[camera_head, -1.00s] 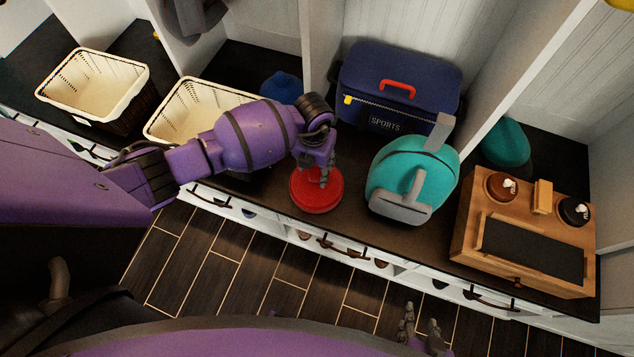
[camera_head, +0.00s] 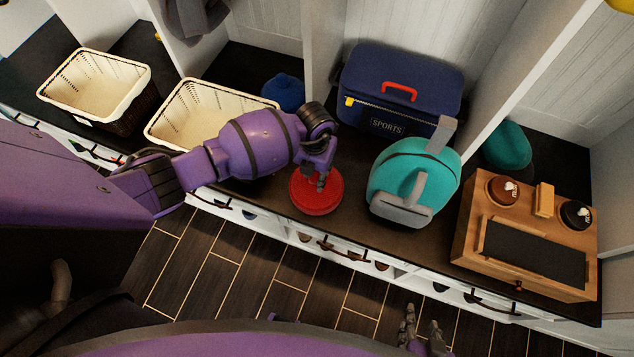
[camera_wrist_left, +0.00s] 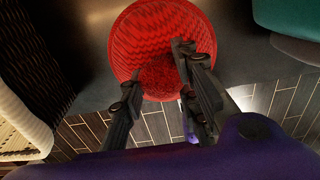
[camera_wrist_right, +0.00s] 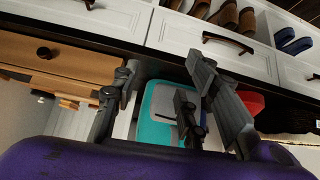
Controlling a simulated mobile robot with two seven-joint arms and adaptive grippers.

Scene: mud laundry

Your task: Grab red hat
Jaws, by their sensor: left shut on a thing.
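The red hat (camera_head: 308,202) lies on the dark bench top near its front edge, left of the teal backpack. My left gripper (camera_head: 322,182) is over the hat from above, with its fingers down on it. In the left wrist view the hat (camera_wrist_left: 150,35) shows its woven red surface between and beyond the fingers (camera_wrist_left: 158,68), which are shut on it. The exact contact is partly hidden. My right gripper (camera_head: 421,325) is low, in front of the bench, open and empty. The right wrist view shows its fingers spread (camera_wrist_right: 160,85), with only a bit of the hat (camera_wrist_right: 252,102) behind them.
The teal backpack (camera_head: 388,172) stands close right of the hat, with the blue sports bag (camera_head: 432,82) behind. A wooden box (camera_head: 462,240) is farther right. White-lined baskets (camera_head: 181,119) and a blue cap (camera_head: 285,92) are left. Bench drawers (camera_head: 345,248) face the open floor.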

